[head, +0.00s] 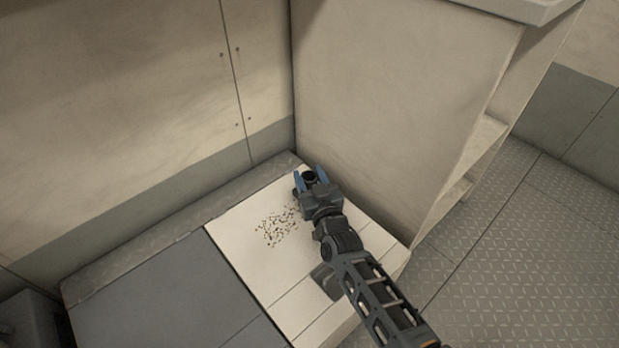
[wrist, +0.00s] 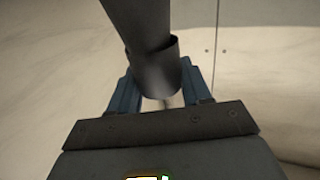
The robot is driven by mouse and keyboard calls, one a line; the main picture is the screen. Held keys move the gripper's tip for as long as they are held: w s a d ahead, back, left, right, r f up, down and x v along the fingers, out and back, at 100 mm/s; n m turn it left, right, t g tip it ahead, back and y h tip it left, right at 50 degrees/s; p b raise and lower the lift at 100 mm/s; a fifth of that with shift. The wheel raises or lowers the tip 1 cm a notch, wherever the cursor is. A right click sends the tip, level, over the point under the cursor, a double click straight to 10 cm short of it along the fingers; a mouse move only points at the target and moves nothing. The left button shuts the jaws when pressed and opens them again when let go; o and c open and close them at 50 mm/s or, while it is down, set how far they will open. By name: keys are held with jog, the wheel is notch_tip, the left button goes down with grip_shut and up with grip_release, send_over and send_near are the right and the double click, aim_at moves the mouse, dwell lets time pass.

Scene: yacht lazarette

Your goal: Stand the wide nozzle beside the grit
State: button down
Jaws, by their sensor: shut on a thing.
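The wide nozzle (wrist: 152,62) is a dark grey tube with a wider collar, held between the blue fingers of my gripper (wrist: 160,95) in the wrist view. In the head view my gripper (head: 312,180) is shut on the nozzle, whose dark round end (head: 309,176) shows between the fingers. The grit (head: 278,226) is a patch of dark specks on the white bench top, to the left of my gripper and a little nearer. I cannot tell whether the nozzle touches the bench top; its lower part is hidden.
The white bench top (head: 245,213) adjoins a grey panel (head: 170,300) on the left. A beige cabinet side (head: 390,100) rises close behind and right of my gripper. A wall (head: 130,110) stands at the back left. Bare bench top lies around the grit.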

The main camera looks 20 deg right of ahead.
jog(key=c, duration=0.5)
grip_release()
jog(key=shift+r, duration=0.15)
jog(key=shift+s+a+p, duration=0.15)
jog(key=shift+s+p, duration=1)
jog(key=shift+s, duration=0.75)
jog(key=shift+s+a+p, duration=0.15)
jog(key=shift+s+p, duration=0.95)
jog(key=shift+s, duration=0.8)
